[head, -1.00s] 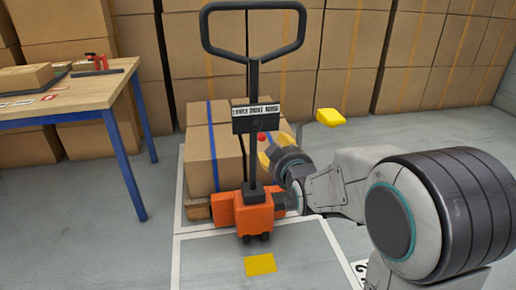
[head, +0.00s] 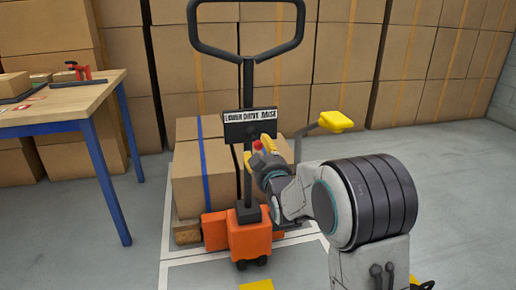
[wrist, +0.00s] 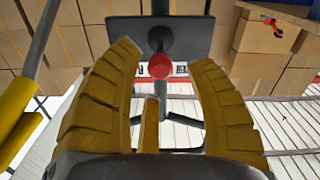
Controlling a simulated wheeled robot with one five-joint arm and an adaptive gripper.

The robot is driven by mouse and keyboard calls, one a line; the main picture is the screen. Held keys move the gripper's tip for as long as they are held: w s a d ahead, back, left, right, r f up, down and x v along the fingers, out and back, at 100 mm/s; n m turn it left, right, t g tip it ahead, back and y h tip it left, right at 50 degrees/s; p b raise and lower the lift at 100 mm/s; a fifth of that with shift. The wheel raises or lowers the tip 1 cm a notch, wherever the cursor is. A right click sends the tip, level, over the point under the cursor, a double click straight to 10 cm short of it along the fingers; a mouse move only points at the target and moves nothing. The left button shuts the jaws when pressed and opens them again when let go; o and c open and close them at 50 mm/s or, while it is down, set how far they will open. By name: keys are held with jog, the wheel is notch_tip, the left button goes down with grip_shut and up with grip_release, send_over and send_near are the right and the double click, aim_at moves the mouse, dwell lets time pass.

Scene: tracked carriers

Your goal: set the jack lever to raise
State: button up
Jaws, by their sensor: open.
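The orange pallet jack (head: 250,238) stands upright with a black loop handle above it. A dark label plate (head: 235,131) on its post reads LOWER, DRIVE, RAISE from left to right. The jack lever's red knob (head: 257,146) shows just below the plate; in the wrist view the red knob (wrist: 160,66) is centred near the fingertips. My yellow-fingered gripper (head: 268,144) is raised in front of the plate. In the wrist view my gripper (wrist: 165,55) is open, one finger on each side of the knob, with gaps visible. The lever's exact setting cannot be told.
Boxes with a blue strap (head: 200,178) sit behind the jack on a pallet. A yellow-ended grey bar (head: 335,122) stands right of my gripper. A wooden table (head: 75,100) with blue legs is at left. Floor at right is open.

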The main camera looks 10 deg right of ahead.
aim_at(259, 148)
jog(key=shift+w, duration=1.7)
jog(key=shift+o, duration=0.2)
grip_shut()
